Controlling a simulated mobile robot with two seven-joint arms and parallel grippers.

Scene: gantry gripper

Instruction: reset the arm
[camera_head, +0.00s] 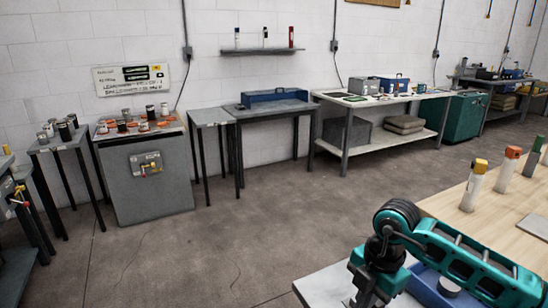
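A teal and black jointed arm (460,252) reaches in from the lower right, over the corner of a light-topped table. It has a ribbed black joint (396,216) at its upper left, with teal and black parts hanging below it. The frame's bottom and right edges cut the arm off, so its full pose is hidden. I cannot tell whether a gripper or tool is fitted at its lower end. Neither of my own grippers can be made out in this view.
A blue item (424,290) lies under the arm. A grey cabinet (151,182) and workbenches line the wall. The middle floor is clear.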

